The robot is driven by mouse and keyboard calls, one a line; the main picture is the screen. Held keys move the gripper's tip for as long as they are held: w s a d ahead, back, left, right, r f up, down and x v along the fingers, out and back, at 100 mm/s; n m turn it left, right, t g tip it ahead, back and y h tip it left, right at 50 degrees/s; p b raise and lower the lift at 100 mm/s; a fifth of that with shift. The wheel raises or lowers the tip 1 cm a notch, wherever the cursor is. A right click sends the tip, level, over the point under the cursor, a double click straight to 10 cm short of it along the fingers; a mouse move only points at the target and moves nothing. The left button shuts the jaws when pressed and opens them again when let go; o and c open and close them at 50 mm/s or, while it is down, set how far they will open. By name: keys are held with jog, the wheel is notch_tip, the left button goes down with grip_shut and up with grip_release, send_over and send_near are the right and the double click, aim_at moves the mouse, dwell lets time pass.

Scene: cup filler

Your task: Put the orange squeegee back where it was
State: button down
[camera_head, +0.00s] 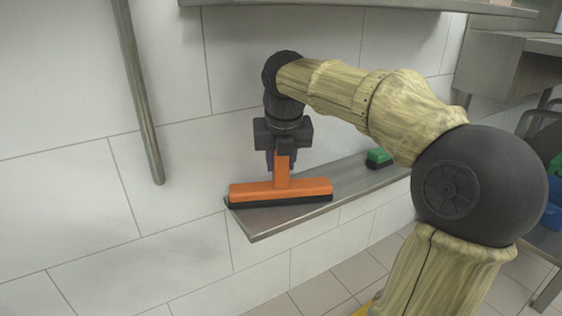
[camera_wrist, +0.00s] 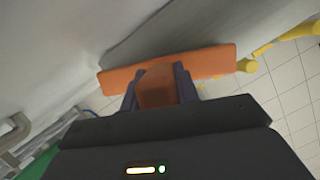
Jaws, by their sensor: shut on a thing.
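The orange squeegee (camera_head: 300,188) has a wide head with a black strip along its lower edge and an upright handle. My gripper (camera_head: 282,162) is shut on the handle from above. The head is low at the left end of a narrow metal shelf (camera_head: 262,221) on the wall; I cannot tell whether the strip touches the shelf. In the wrist view the squeegee (camera_wrist: 205,65) spans the upper middle, with its handle between the fingers of my gripper (camera_wrist: 160,88).
A green object with a dark base (camera_head: 378,157) sits farther right on the same shelf. A vertical metal pipe (camera_head: 140,95) hangs in front of the wall at left. Another metal shelf (camera_head: 360,4) runs along the top. Metal furniture stands at the far right.

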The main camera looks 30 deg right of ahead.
jog(key=shift+f, duration=0.1)
jog(key=c, duration=1)
grip_release()
jog(key=shift+c, duration=0.2)
jog(key=p+v, duration=0.4)
jog(key=v, duration=0.1)
jog(key=shift+r, duration=0.35)
jog(key=shift+s+a+f+p, duration=0.15)
jog(key=shift+s+a+p, duration=0.15)
jog(key=shift+s, duration=0.4)
jog(key=s+a+p, duration=0.3)
jog(key=s+p, duration=0.3)
jog(key=s, duration=0.3)
jog(key=shift+s+a, duration=0.35)
jog(key=shift+s, duration=0.05)
jog(key=shift+f, duration=0.1)
